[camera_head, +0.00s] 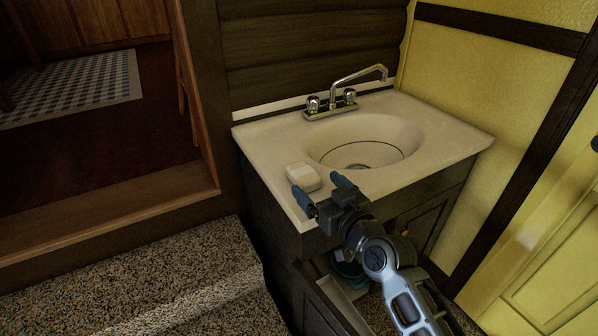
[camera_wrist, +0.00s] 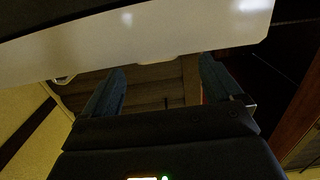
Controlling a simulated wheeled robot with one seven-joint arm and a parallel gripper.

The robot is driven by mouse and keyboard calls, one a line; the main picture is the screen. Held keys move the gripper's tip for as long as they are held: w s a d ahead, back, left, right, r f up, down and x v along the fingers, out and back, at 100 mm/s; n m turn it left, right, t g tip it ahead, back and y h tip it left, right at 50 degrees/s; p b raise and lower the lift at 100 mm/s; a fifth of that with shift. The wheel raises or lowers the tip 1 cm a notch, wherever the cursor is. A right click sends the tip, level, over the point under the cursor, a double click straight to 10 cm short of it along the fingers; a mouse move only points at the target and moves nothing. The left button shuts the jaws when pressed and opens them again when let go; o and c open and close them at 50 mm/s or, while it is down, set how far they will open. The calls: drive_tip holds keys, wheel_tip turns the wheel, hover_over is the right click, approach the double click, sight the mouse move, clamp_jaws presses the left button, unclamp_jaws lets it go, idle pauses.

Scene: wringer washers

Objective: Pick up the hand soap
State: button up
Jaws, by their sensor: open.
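The hand soap (camera_head: 304,176) is a small pale block on the front left of the sink counter (camera_head: 265,140), left of the basin, in the head view. My gripper (camera_head: 321,188) is at the counter's front edge, just in front of the soap and slightly to its right. Its two blue fingers are apart, with nothing seen held between them. In the wrist view, my gripper (camera_wrist: 163,66) also shows spread fingers below the pale counter (camera_wrist: 160,30). A small pale bump lies between them, but I cannot tell whether it is the soap.
The chrome faucet (camera_head: 345,95) stands behind the round basin (camera_head: 368,140). A dark cabinet (camera_head: 430,215) supports the counter, with an opening below my arm. A yellow wall (camera_head: 460,70) is at right, and a speckled step (camera_head: 150,285) at left.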

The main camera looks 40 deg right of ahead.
sight(294, 163)
drive_tip(key=x, duration=0.7)
drive_tip(key=shift+w+d+f+p, duration=0.15)
drive_tip(key=shift+w+f+p, duration=0.1)
drive_tip(key=shift+p, duration=0.1)
drive_tip(key=c, duration=1.1)
drive_tip(key=shift+c, duration=0.2)
drive_tip(key=shift+r, duration=0.1)
